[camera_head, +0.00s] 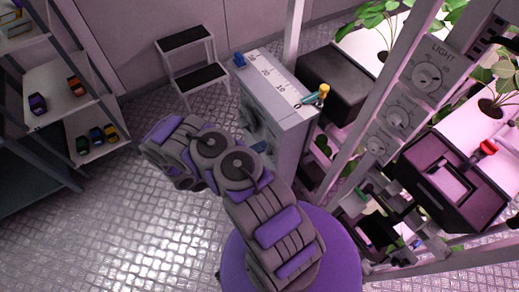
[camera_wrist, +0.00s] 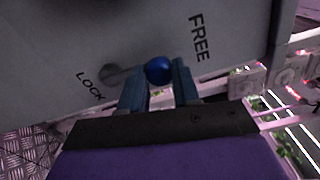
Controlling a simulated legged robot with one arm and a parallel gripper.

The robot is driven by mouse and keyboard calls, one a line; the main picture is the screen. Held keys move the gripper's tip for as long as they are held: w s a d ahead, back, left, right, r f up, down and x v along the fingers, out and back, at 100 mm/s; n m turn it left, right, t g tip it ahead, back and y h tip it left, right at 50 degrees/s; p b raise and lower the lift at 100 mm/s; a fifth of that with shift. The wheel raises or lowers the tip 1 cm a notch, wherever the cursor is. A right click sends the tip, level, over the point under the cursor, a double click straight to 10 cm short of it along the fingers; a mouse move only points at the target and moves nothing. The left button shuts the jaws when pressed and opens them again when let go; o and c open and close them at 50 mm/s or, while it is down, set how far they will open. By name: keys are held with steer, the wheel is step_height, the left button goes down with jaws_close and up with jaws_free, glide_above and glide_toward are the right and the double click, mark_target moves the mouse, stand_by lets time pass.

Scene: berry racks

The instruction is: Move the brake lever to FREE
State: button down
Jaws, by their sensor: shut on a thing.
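The brake lever ends in a round blue knob (camera_wrist: 158,70), in the middle of the wrist view. Its round grey pivot (camera_wrist: 112,75) is just left of the knob on a grey panel (camera_wrist: 60,45). The word LOCK (camera_wrist: 90,87) is printed at lower left and FREE (camera_wrist: 200,38) at upper right. The knob lies between the two words. My gripper (camera_wrist: 158,86) has its blue fingers on either side of the knob and is shut on it. In the head view my arm hides the lever, and I cannot make out the gripper there.
A grey cabinet (camera_head: 293,130) with a numbered scale on top stands beyond my arm. A step stool (camera_head: 190,65) is behind it. Shelves (camera_head: 60,90) with small coloured items stand at left. Plant racks with dials (camera_head: 428,78) crowd the right. The metal floor at lower left is clear.

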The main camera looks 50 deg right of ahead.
steer(key=shift+w+f, duration=0.1)
steer(key=shift+w, duration=0.1)
steer(key=c, duration=1.1)
jaws_free()
steer(key=shift+o, duration=1.4)
steer(key=p+v, duration=0.3)
steer(key=v, duration=1.4)
steer(key=shift+a, duration=0.3)
steer(key=shift+s+f, duration=0.1)
